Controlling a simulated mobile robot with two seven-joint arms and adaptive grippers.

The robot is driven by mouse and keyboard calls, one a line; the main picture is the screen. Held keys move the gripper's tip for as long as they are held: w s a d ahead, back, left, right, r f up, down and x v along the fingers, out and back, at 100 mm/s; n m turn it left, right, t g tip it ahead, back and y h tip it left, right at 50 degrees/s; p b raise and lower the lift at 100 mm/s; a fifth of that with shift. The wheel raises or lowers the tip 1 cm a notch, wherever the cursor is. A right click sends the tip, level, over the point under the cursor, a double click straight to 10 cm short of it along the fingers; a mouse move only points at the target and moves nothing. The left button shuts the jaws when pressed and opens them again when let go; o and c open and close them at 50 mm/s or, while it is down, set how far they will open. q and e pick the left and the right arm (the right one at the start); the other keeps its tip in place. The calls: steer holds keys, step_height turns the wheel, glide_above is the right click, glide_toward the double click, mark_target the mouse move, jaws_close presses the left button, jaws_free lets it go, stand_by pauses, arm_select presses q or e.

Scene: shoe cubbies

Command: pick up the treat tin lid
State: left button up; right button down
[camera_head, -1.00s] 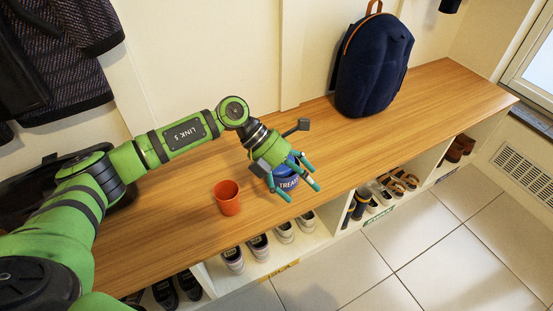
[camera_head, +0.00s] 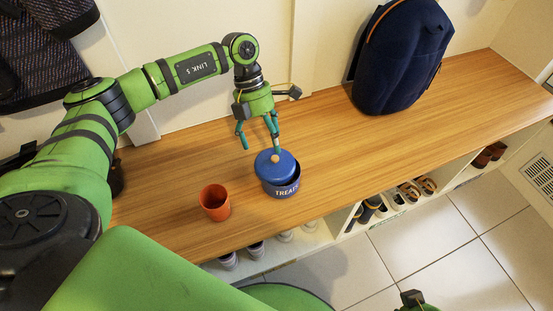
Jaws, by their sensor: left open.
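The treat tin lid (camera_head: 267,170) is blue with a light round knob. It rests on the blue treat tin (camera_head: 287,190), labelled TREATS, and looks shifted toward the back left, with some of the tin's rim showing at the right. My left gripper (camera_head: 260,147) is open and points down just above and behind the lid. One teal finger ends close to the knob; I cannot tell whether it touches. Another finger hangs left of the lid. Only a green and black part of my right gripper (camera_head: 413,299) shows at the bottom edge; its fingers are hidden.
An orange cup (camera_head: 215,203) stands on the wooden bench (camera_head: 340,160) left of the tin, near the front. A dark blue backpack (camera_head: 400,60) stands at the back right. Shoes sit in cubbies below. The bench between tin and backpack is clear.

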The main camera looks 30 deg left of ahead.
mark_target(271, 157)
arm_select(q)
steer(key=x, duration=0.3)
steer(key=shift+f, duration=0.1)
steer(key=shift+d+f+b, duration=0.15)
steer(key=shift+f+b, duration=0.15)
steer(key=shift+f, duration=0.15)
arm_select(e)
step_height(271, 157, up, 2)
steer(key=shift+t, duration=0.3)
arm_select(q)
steer(key=c, duration=1)
steer(key=shift+r, duration=0.1)
